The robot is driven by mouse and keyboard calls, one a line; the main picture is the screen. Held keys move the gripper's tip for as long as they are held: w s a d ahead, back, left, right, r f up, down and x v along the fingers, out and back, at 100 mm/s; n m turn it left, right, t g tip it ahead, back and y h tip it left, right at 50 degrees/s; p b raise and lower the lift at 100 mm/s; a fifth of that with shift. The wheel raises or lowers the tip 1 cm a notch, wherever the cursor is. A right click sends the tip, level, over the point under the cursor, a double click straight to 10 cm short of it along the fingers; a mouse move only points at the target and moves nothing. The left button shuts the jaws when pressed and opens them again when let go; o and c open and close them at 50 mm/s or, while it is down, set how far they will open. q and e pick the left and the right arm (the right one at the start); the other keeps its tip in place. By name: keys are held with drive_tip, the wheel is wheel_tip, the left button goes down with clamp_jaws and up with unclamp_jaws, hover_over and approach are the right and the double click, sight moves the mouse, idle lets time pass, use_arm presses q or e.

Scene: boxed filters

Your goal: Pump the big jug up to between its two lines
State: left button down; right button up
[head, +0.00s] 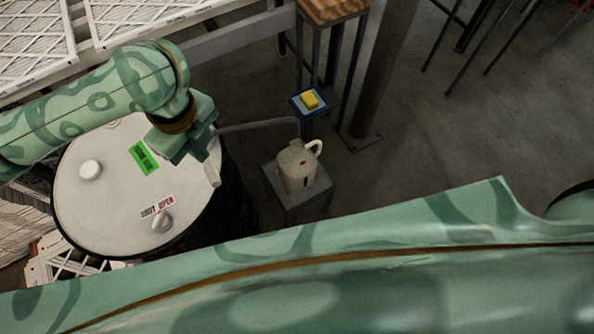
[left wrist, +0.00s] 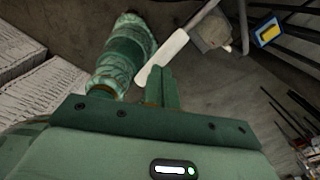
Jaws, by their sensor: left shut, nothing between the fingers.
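A grey spout (head: 258,126) reaches from the drum side to above the jug. A white bar, perhaps the pump handle, shows at the drum's right edge (head: 213,171) and in the left wrist view (left wrist: 164,56). My left gripper (head: 183,150) is over the lid's right part; its fingers (left wrist: 161,88) are shut and empty, close beside the bar. Contact cannot be told. My right gripper is out of view.
The drum lid (head: 110,195) carries a white cap (head: 90,171), a green label (head: 144,158) and a knob (head: 162,221) beside a SHUT/OPEN label. A blue pad with a yellow block (head: 310,100) stands behind the jug. Boxed filters (head: 30,45) lie at upper left. A post (head: 383,75) rises nearby.

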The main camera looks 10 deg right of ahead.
sight(206, 163)
use_arm(q)
drive_tip(key=shift+f, duration=1.1)
drive_tip(key=shift+f, duration=0.15)
drive_tip(key=shift+f+b, duration=0.45)
drive_tip(key=shift+f, duration=0.5)
drive_tip(key=shift+f+b, duration=0.3)
drive_tip(key=shift+f, duration=0.9)
drive_tip(key=shift+s+a+f, duration=0.1)
drive_tip(key=shift+f, duration=0.95)
